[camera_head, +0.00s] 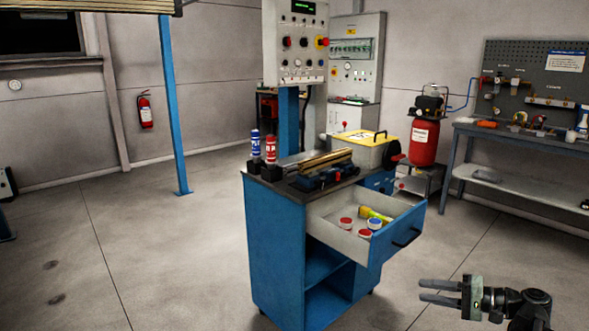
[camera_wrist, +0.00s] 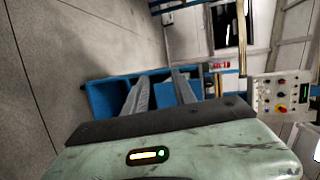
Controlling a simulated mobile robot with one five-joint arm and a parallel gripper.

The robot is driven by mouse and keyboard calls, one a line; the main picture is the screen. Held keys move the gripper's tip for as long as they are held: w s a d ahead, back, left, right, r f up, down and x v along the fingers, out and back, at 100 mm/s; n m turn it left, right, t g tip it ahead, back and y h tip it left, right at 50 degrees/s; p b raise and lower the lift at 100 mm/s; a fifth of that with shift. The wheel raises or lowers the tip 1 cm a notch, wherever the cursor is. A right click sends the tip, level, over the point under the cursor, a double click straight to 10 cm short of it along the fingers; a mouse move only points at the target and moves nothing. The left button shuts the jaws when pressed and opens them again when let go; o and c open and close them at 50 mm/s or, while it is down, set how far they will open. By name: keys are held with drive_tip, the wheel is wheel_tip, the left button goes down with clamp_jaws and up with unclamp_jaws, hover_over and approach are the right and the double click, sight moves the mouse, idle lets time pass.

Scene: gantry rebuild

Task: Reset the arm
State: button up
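My gripper (camera_head: 438,292) is at the lower right of the head view, held over the floor in front and to the right of the blue cabinet (camera_head: 272,248). Its two grey fingers point left, with a gap between them and nothing in it. In the wrist view the two fingers (camera_wrist: 158,95) stand apart, and the blue cabinet (camera_wrist: 103,97) shows sideways behind them. My gripper touches nothing.
The cabinet's open drawer (camera_head: 325,215) juts toward the right, holding several red and blue capped jars and a yellow item. A blue bottle (camera_head: 256,146) and red bottle (camera_head: 270,150) stand on top. A workbench (camera_head: 520,133) lines the right wall. The left floor is clear.

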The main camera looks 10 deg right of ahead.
drive_tip(key=w+a+f+n+g, duration=0.2)
drive_tip(key=a, duration=0.6)
drive_tip(key=w+a+f+n+g, duration=0.1)
drive_tip(key=w+a+f+g, duration=0.15)
drive_tip(key=a, duration=0.55)
drive_tip(key=w+a+f+n+g, duration=0.1)
drive_tip(key=a+f+n+g, duration=0.15)
drive_tip(key=a, duration=0.65)
drive_tip(key=s+a+f+n+g+h, duration=0.35)
drive_tip(key=a+f+h, duration=0.45)
drive_tip(key=a+f, duration=0.35)
drive_tip(key=d+h, duration=0.4)
drive_tip(key=d, duration=0.2)
wheel_tip(320, 180, up, 24)
drive_tip(key=p, duration=2.3)
drive_tip(key=shift+f+m+p, duration=0.2)
drive_tip(key=shift+m+p, duration=0.15)
drive_tip(key=shift+m, duration=0.05)
drive_tip(key=shift+d+f, duration=0.1)
